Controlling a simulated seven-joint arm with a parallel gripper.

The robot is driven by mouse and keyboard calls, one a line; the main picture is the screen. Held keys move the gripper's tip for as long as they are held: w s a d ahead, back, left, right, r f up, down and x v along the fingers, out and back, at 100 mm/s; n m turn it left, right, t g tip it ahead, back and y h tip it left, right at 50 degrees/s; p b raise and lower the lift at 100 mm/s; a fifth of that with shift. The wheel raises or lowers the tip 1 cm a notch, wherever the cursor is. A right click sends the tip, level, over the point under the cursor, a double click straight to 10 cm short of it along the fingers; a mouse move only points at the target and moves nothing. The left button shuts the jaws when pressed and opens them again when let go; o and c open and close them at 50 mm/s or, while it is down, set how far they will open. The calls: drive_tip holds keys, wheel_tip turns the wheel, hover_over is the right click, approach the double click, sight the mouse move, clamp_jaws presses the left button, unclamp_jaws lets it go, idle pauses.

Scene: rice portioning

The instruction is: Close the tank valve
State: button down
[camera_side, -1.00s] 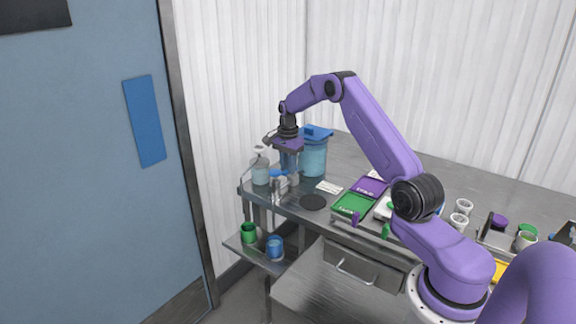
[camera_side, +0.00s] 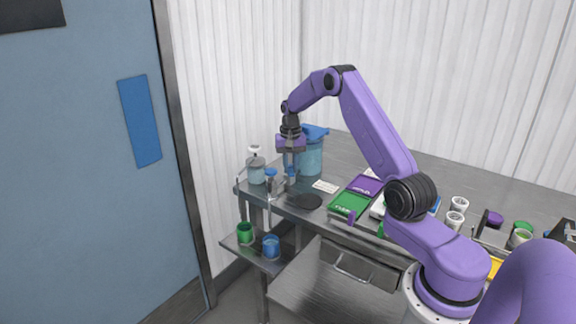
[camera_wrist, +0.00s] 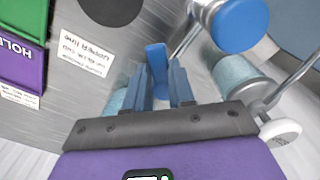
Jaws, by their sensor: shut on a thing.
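The tank (camera_side: 312,158) is a clear vessel of bluish liquid with a blue lid (camera_side: 316,132), standing at the back left of the steel table. My gripper (camera_side: 291,172) points down just in front of it. In the wrist view, my gripper (camera_wrist: 162,85) has its two fingers close around a blue valve handle (camera_wrist: 157,58), whose far end sticks out past them. The valve body is hidden behind the fingers. I cannot tell from these views how far the valve is turned.
A round blue knob (camera_wrist: 240,25) on a metal spout stands beside my gripper. A clear bottle with a white top (camera_side: 256,172) is at the left. A white label (camera_side: 325,187) and a dark disc (camera_side: 307,201) lie in front. Green (camera_side: 245,233) and blue (camera_side: 271,246) cups stand on the lower shelf.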

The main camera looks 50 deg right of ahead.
drive_tip(key=n, duration=0.3)
drive_tip(key=d+n, duration=0.1)
drive_tip(key=shift+s+n, duration=0.3)
drive_tip(key=shift+s, duration=0.05)
drive_tip(key=shift+s+d+n, duration=0.1)
drive_tip(key=shift+d+n, duration=0.2)
drive_tip(key=shift+n, duration=0.85)
drive_tip(key=shift+d+n, duration=0.3)
drive_tip(key=shift+n, duration=0.85)
drive_tip(key=shift+r, duration=0.1)
drive_tip(key=c, duration=1)
unclamp_jaws()
drive_tip(key=shift+o, duration=0.2)
wheel_tip(320, 180, up, 17)
drive_tip(key=shift+r, duration=0.2)
